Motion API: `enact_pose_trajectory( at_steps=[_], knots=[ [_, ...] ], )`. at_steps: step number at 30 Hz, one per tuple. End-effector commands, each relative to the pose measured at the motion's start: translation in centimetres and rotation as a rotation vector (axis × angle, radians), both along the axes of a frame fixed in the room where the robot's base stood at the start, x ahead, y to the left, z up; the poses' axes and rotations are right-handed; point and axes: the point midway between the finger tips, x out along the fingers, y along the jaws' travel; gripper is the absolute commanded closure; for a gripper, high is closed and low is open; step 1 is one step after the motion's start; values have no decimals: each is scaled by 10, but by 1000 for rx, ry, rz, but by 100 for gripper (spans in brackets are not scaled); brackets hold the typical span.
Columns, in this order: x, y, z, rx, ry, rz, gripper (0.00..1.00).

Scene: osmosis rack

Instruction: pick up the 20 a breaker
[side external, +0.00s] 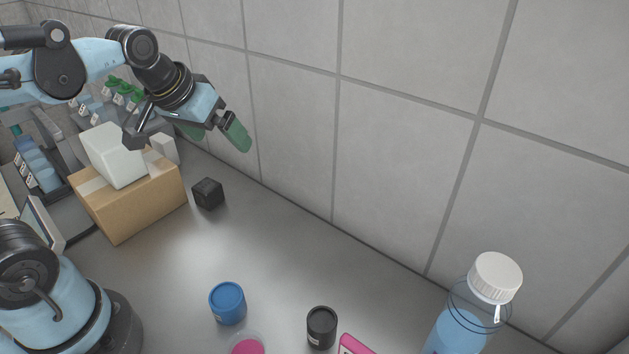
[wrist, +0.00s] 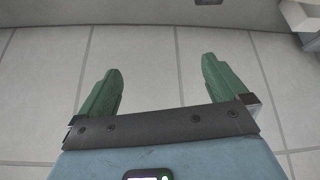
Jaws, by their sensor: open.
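A small black block (side external: 208,193) sits on the grey bench beside the cardboard box, close to the wall. It may be the 20 A breaker, but I cannot read a marking on it. A dark object (wrist: 208,2) is cut off at the top edge of the wrist view and may be the same block. My gripper (side external: 214,138) is above and behind the block in the side view, apart from it, near the tiled wall. In the wrist view my gripper (wrist: 161,64) has its green fingers spread wide with nothing between them.
A cardboard box (side external: 135,208) with a white block (side external: 116,155) on it stands left of the black block. A blue jar (side external: 228,303), a black jar (side external: 321,327) and a white-capped bottle (side external: 470,315) stand in front. The tiled wall (side external: 400,130) bounds the back. The middle bench is clear.

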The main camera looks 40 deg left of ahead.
Motion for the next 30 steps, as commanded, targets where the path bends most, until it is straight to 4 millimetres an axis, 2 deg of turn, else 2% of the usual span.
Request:
enact_pose_trajectory(
  at_steps=[1, 3, 7, 9, 14, 25, 30],
  knots=[
    [-9, -12, -12, 16, -21, -58, 0],
    [-17, -22, -24, 37, -47, -120, 0],
    [-28, -34, -39, 62, -80, -195, 0],
    [-31, -37, -43, 69, -89, -214, 9],
    [-31, -39, -45, 73, -94, -224, 32],
    [-29, -36, -42, 67, -87, -205, 32],
    [-14, -14, -27, 25, -37, -75, 32]
  ],
)
